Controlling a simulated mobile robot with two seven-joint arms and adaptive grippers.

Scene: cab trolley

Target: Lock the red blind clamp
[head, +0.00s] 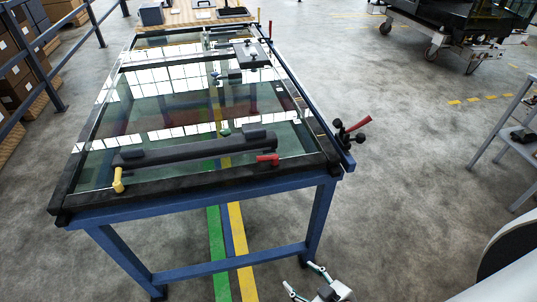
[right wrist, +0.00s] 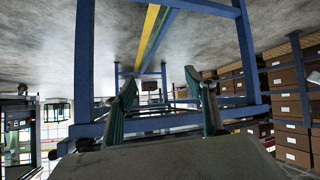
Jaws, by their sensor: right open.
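A small red clamp (head: 267,159) sits at the right end of a long dark bar (head: 190,151), on the near part of the glass-topped blue trolley (head: 200,204). A yellow clamp (head: 118,180) stands near the bar's left end. Another red handle (head: 358,124), on a black clamp, sticks out past the trolley's right edge. I cannot tell from these frames whether the clamps are locked. My right gripper (head: 304,278) is open and empty, low in front of the trolley, well apart from the clamps. In the right wrist view its fingers (right wrist: 161,82) point toward the blue frame. My left gripper is not in view.
Blue trolley legs and a lower crossbar (head: 230,264) stand close to my right gripper. A railing and stacked boxes (head: 12,70) are at the left. A dark wheeled cart (head: 460,30) is at the back right.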

